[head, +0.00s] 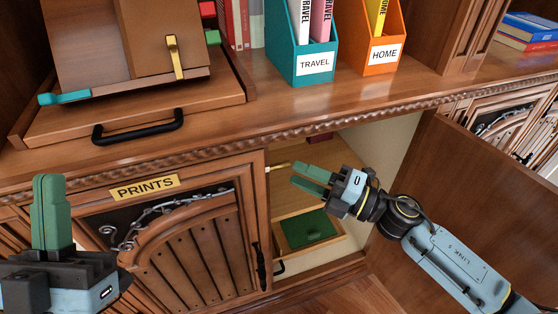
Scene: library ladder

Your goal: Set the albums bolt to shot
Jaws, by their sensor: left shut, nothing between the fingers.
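No label reading albums shows in this view. A small pale brass-coloured piece (278,167) sits at the upper left of the open cabinet; it may be a bolt, but I cannot tell. My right gripper (302,180) is in front of the open cabinet, just right of that piece, its two green fingers a little apart with nothing seen between them. My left gripper (50,210) is shut and empty, pointing up in front of the left part of the PRINTS door (160,235).
The open door (475,190) swings out at the right behind my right arm. A drawer or tray with a green item (308,229) is inside the cabinet. A teal TRAVEL holder (314,65) and an orange HOME holder (383,55) stand on the counter (280,105).

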